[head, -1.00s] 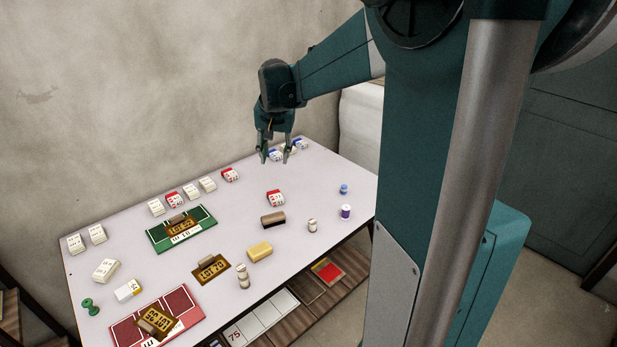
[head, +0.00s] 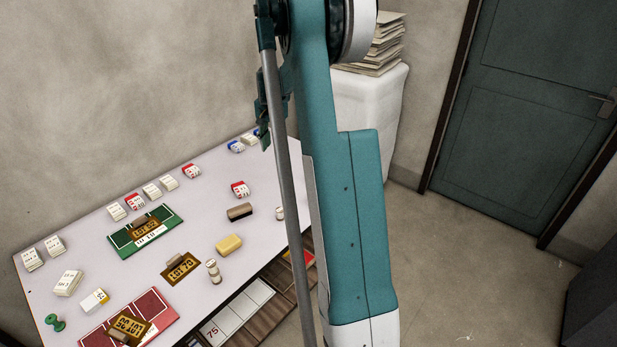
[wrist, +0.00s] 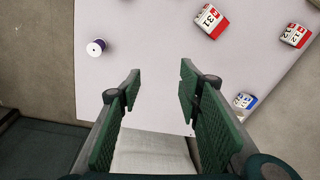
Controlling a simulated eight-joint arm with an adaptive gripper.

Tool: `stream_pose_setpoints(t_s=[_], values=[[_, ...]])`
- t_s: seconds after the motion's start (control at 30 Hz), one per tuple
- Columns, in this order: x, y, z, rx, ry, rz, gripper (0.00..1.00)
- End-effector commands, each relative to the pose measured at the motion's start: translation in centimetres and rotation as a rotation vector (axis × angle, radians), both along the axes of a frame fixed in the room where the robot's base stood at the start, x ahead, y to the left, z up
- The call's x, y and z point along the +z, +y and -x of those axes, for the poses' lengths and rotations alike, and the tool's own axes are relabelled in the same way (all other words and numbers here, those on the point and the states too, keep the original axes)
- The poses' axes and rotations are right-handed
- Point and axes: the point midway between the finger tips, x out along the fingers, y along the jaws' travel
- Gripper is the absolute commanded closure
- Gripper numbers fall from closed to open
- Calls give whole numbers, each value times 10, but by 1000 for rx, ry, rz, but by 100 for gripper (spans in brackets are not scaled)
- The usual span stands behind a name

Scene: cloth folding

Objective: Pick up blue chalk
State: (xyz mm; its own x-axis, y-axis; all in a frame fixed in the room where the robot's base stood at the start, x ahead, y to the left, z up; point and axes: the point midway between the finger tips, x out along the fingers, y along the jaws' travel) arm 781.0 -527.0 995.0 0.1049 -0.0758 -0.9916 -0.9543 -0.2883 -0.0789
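No blue chalk can be made out for certain now. The small blue piece seen earlier at the table's right end is hidden behind my arm in the head view and is not seen in the wrist view. My gripper (wrist: 160,88) is open and empty above the table's edge, its green pads wide apart. In the head view my gripper (head: 262,138) is partly hidden by my arm. A white and purple spool (wrist: 96,47) stands left of the fingers. A blue-and-white block (wrist: 244,101) lies right of them.
The table (head: 205,235) holds red-and-white blocks (head: 240,189), a brown eraser (head: 239,211), a yellow block (head: 229,244), a green board (head: 122,241) and a red board (head: 102,325). A white stand with stacked papers (head: 372,50) is behind my arm. A dark door (head: 540,100) is at right.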

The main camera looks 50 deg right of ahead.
Motion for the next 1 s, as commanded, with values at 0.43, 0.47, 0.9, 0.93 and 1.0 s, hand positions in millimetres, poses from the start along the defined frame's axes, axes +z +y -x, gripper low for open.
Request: stream_pose_setpoints(t_s=[0.43, 0.47, 0.9, 0.93, 1.0], values=[[-84, -103, 7, -185, 50, -50, 65], [-90, -109, 8, -197, 54, -53, 65], [-159, -176, 27, -331, 91, -90, 65], [-160, -178, 28, -335, 92, -91, 65], [-163, -180, 29, -341, 94, -92, 65]])
